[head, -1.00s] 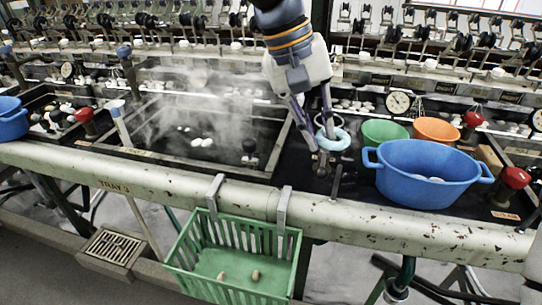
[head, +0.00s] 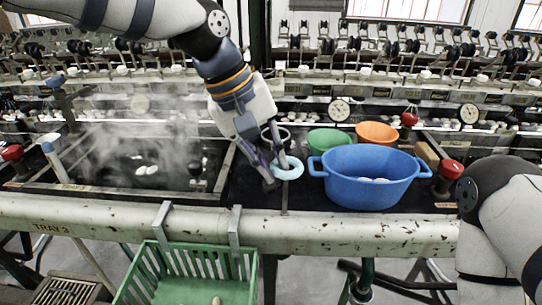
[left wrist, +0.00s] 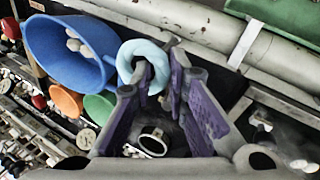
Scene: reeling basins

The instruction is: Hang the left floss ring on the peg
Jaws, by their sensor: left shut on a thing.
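The light-blue floss ring (head: 290,169) is at the fingertips of my left gripper (head: 272,174), above the dark deck left of the blue tub. My left gripper is shut on it. In the left wrist view the ring (left wrist: 126,66) shows at the fingertips, between the purple-padded fingers (left wrist: 160,75), partly hidden by them. A thin dark upright post (head: 285,198), perhaps the peg, stands by the front rail just below the ring. I cannot tell whether they touch. My right gripper is out of view.
A blue tub (head: 368,190) with pale pieces stands close right, with a green bowl (head: 330,139) and orange bowl (head: 377,132) behind. A pale cup-like ring (left wrist: 153,140) is behind the fingers. A steaming basin lies left; a green basket (head: 190,275) hangs from the front rail.

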